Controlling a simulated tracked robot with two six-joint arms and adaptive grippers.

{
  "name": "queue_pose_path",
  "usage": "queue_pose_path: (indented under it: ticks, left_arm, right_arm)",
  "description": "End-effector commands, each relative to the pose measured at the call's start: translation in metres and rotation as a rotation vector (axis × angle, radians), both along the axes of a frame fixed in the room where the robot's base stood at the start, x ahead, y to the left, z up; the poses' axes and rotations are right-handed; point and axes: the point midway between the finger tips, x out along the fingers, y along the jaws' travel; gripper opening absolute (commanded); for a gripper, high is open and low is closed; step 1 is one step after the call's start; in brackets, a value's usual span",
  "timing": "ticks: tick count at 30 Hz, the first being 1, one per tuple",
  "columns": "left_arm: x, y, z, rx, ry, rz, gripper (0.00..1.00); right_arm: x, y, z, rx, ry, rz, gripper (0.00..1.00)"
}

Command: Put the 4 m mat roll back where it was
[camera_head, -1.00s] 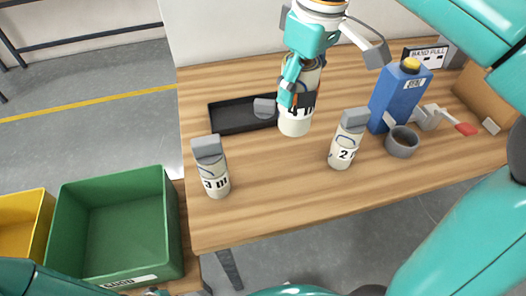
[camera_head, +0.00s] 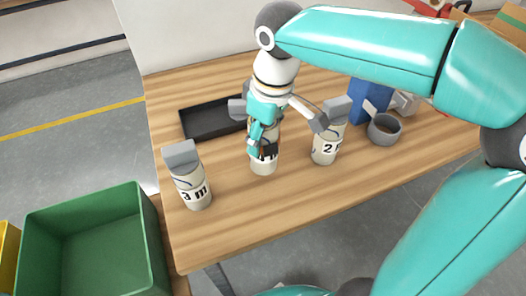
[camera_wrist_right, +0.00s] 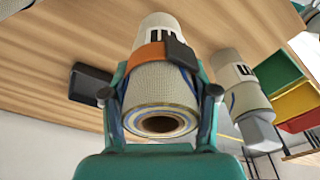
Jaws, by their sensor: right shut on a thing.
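My right gripper (camera_head: 263,132) is shut on the 4 m mat roll (camera_head: 265,160), a pale upright roll. Its label is partly hidden by the fingers. In the right wrist view the roll (camera_wrist_right: 158,88) sits between both fingers, with an orange strap and dark buckle around it. Its lower end is at or just above the table; I cannot tell whether it touches. It is between the 3 m roll (camera_head: 192,185) at left and the 2 m roll (camera_head: 326,150) at right, both upright and apart from it. My left gripper is out of view.
A black tray (camera_head: 190,131) lies behind the held roll. A grey cup (camera_head: 384,130) and blue jug (camera_head: 365,98) stand right of the 2 m roll. A green bin (camera_head: 95,222) is left of the wooden table (camera_head: 240,225). The table's front strip is clear.

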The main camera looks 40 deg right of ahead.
Motion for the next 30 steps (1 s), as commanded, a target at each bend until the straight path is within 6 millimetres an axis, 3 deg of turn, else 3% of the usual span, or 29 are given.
queue_pose_path:
  ticks: [11, 23, 24, 27, 30]
  left_arm:
    - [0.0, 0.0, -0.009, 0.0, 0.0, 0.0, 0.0]
    - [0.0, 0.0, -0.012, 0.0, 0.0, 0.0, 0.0]
    - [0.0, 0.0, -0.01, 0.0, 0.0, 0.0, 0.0]
    - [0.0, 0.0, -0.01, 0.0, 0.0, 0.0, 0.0]
    - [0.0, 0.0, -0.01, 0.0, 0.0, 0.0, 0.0]
  right_arm:
    - [0.0, 0.0, -0.042, 0.0, 0.001, 0.0, 0.1]
    - [0.0, 0.0, -0.048, 0.0, -0.001, 0.0, 0.1]
    - [0.0, 0.0, -0.046, 0.0, 0.0, 0.0, 0.65]
    - [0.0, 0.0, -0.046, 0.0, 0.0, 0.0, 0.82]
    - [0.0, 0.0, -0.046, 0.0, 0.0, 0.0, 0.84]
